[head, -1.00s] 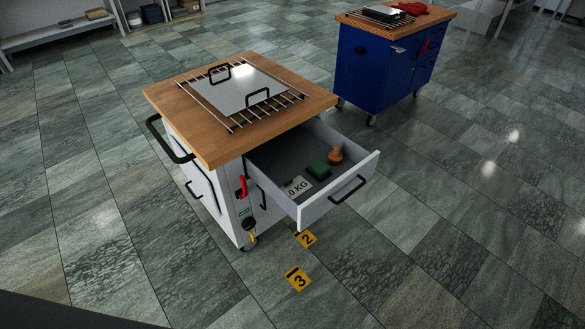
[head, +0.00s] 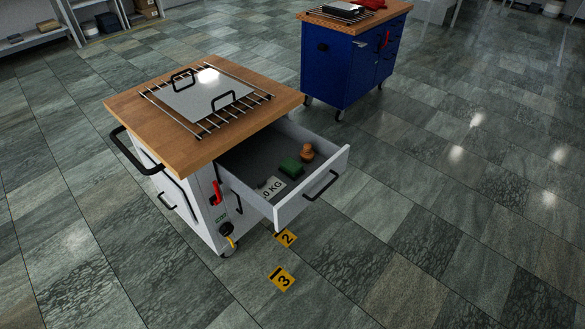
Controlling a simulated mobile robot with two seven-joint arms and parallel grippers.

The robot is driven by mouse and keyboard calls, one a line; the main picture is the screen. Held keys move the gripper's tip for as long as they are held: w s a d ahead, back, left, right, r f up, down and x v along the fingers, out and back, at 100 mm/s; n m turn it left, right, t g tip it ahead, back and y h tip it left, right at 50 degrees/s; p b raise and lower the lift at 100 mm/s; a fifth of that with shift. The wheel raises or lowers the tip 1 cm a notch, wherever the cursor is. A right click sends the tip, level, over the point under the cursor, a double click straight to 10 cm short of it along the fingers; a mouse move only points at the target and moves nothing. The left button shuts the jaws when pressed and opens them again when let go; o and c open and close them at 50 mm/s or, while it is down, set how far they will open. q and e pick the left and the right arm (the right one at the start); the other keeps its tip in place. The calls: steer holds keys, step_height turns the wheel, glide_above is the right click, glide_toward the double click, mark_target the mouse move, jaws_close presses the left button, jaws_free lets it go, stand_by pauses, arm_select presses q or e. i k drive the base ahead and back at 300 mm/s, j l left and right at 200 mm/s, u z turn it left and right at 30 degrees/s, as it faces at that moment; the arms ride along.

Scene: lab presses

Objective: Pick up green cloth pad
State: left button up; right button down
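The green cloth pad (head: 291,167) lies inside the open drawer (head: 312,196) of the white cart, as a small dark green block shape. Nothing covers the pad. Neither of my grippers is in the head view.
The white cart (head: 193,205) has a wooden top (head: 122,103) carrying a rack and a metal plate with two handles (head: 205,94). A blue cart (head: 343,68) stands behind it to the right. Yellow floor markers 2 (head: 286,238) and 3 (head: 282,279) lie in front. Floor to the right is clear.

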mark_target(292, 169)
steer(key=l+u, duration=0.1)
steer(key=u, duration=0.35)
steer(key=i+l+u, duration=0.1)
steer(key=u, duration=0.35)
steer(key=l+u, duration=0.25)
steer(key=l, duration=0.2)
steer(key=i+l+u, duration=0.1)
steer(key=l+u, duration=0.15)
steer(key=l, duration=0.25)
steer(key=l+u, duration=0.15)
steer(key=l, duration=0.8)
